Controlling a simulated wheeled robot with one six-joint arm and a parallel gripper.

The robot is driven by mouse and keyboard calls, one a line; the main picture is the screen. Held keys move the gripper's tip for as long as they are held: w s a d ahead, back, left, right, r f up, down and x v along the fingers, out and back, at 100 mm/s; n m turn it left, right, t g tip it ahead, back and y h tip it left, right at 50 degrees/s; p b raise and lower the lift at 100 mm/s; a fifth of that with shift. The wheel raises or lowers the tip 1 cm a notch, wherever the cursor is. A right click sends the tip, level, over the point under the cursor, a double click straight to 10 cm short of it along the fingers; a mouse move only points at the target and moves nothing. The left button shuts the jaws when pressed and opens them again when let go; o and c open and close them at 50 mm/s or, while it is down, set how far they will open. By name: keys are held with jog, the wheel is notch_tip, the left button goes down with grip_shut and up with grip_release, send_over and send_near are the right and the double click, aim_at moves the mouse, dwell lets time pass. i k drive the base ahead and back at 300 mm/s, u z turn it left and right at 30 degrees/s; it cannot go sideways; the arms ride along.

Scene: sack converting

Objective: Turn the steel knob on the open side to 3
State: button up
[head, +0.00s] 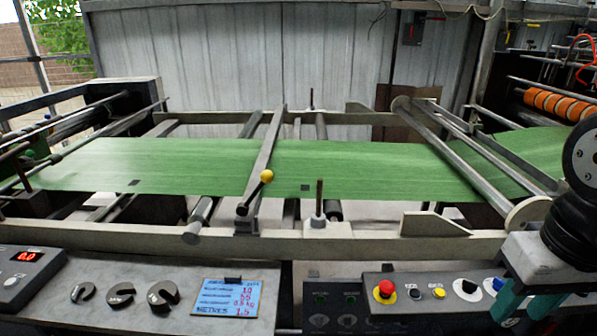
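I cannot pick out a steel knob with a readable number scale in the head view. A grey control panel (405,310) at the lower right carries a black knob (467,288) on a white plate. A second, blue knob (497,284) stands beside it, close to my gripper. A dark panel (335,291) to the left has two small dark round controls, too dim to read. My gripper (521,312) is at the lower right with its two teal fingers apart and nothing seen between them. It partly hides the panel's right end.
A green web (150,165) runs over rollers across the machine. A yellow-balled lever (266,176) stands at its middle. A red button (385,290) is on the panel. A blue card (228,300), several dark slotted weights (121,295) and a red display (27,256) are at front left.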

aim_at(316, 223)
jog(key=z, duration=1.15)
jog(key=k, duration=0.95)
jog(key=u, duration=1.65)
jog(key=i, duration=0.5)
jog(key=u, duration=0.05)
